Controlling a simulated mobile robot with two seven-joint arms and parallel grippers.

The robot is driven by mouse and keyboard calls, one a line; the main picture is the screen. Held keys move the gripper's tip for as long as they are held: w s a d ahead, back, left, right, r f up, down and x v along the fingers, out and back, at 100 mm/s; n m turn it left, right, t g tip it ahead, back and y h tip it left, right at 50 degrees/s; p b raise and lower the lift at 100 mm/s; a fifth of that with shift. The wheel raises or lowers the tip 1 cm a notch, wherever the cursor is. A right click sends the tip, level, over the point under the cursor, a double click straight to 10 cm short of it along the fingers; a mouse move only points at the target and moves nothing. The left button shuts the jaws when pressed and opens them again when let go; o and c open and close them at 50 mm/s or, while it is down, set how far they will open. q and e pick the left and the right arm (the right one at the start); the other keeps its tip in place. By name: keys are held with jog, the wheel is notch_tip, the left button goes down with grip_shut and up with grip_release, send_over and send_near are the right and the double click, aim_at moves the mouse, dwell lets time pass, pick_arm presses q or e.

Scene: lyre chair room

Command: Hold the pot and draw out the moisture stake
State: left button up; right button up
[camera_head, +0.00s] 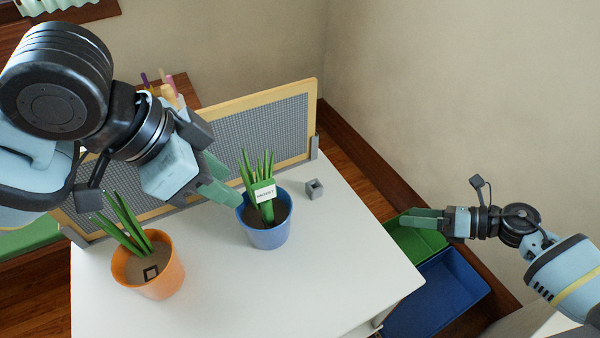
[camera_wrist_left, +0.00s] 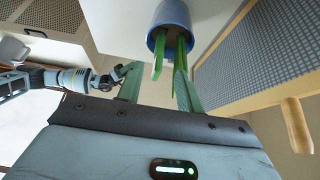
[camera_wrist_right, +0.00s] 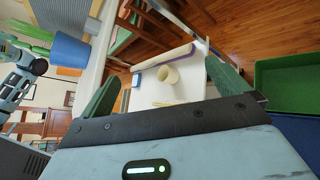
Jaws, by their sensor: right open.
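A blue pot (camera_head: 265,238) with a leafy green plant stands upright on the white table (camera_head: 330,260). The moisture stake (camera_head: 264,192), green with a white label reading "MOIST", stands in its soil. My left gripper (camera_head: 220,184) is open just left of the blue pot's rim, and its fingers seem empty. In the left wrist view the blue pot (camera_wrist_left: 172,14) is ahead of the open fingers (camera_wrist_left: 158,92); which green strip there is the stake I cannot tell. My right gripper (camera_head: 424,219) is open and empty, off the table's right side; its fingers show spread in its wrist view (camera_wrist_right: 165,90).
An orange pot (camera_head: 150,277) with a plant and a small black square on its soil stands at the left. A small grey block (camera_head: 314,189) sits right of the blue pot. A wood-framed mesh screen (camera_head: 270,125) edges the back. Green (camera_head: 412,247) and blue bins (camera_head: 440,295) are at the right.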

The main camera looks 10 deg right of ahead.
jog(key=w+a+r+n+g+y, duration=0.1)
jog(key=w+a+r+n+g, duration=0.2)
jog(key=w+a+r+n, duration=0.3)
notch_tip(320, 180, up, 12)
jog(key=n+g+h, duration=0.6)
jog(key=n+h, duration=0.3)
jog(key=n, duration=0.3)
send_over(277, 218)
jog(key=w+d, duration=0.1)
jog(key=d, duration=0.2)
jog(key=shift+x, duration=4.1)
jog(key=shift+a, duration=0.15)
jog(key=shift+c, duration=0.3)
jog(key=c, duration=1.1)
jog(key=shift+o, duration=0.2)
